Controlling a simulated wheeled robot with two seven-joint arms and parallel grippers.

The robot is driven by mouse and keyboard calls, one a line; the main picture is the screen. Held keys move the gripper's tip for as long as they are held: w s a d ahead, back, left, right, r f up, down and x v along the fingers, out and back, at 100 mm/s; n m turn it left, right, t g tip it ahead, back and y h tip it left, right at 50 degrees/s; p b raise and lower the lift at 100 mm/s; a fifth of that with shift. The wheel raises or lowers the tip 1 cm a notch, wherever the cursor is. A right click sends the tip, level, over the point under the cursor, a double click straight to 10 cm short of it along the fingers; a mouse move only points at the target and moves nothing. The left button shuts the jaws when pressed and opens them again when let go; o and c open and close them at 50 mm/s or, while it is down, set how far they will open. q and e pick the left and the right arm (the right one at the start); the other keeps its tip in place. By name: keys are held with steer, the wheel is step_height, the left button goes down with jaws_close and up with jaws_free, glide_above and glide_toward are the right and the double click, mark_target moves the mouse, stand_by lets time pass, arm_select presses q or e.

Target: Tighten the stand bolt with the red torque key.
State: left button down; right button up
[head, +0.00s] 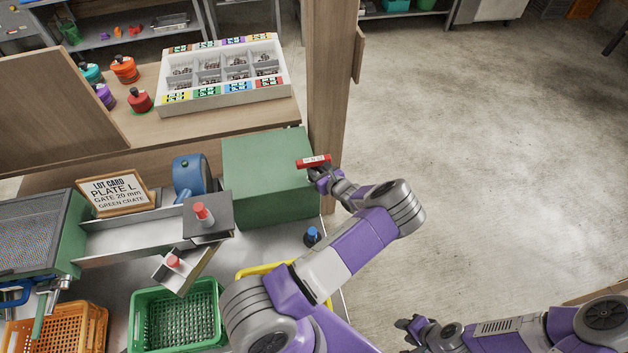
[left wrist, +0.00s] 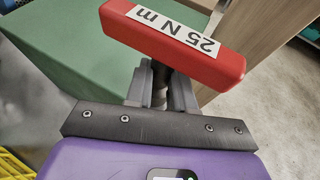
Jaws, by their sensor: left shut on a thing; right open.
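The red torque key (head: 314,161) has a red bar handle with a white label; in the left wrist view its handle (left wrist: 175,42) reads "25 N m" and a dark shaft runs down between the fingers. My left gripper (head: 322,178) is shut on that shaft, holding the key at the right edge of the green box (head: 265,170). In the left wrist view the fingers (left wrist: 160,92) grip below the handle. My right gripper (head: 411,328) is open and empty over the floor at the lower right. I cannot pick out the stand bolt in either view.
A sorting chute (head: 135,235) with two red-topped pegs stands left, beside a lot card (head: 115,193) reading "PLATE L, GATE 20 mm, GREEN CRATE". Green (head: 140,305), orange (head: 98,318) and yellow crates stand in front. A blue-topped piece (head: 312,234) stands near my left arm. A wooden post (head: 332,90) rises behind the key.

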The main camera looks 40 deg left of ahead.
arm_select(q)
steer(key=shift+r, duration=0.1)
steer(key=shift+s+r+m+t+p, duration=0.1)
steer(key=shift+m+t+p, duration=0.5)
steer(key=shift+m+p, duration=0.15)
steer(key=shift+a+m+t+h+p, duration=0.15)
steer(key=shift+m+t+h+p, duration=0.2)
steer(key=shift+p, duration=0.3)
steer(key=shift+s+a+m+t+h+p, duration=0.15)
steer(key=shift+m+t+h+p, duration=0.9)
steer(key=shift+p, duration=1.85)
steer(key=shift+m+t+p, duration=0.35)
steer(key=shift+t+p, duration=0.05)
steer(key=shift+t, duration=0.2)
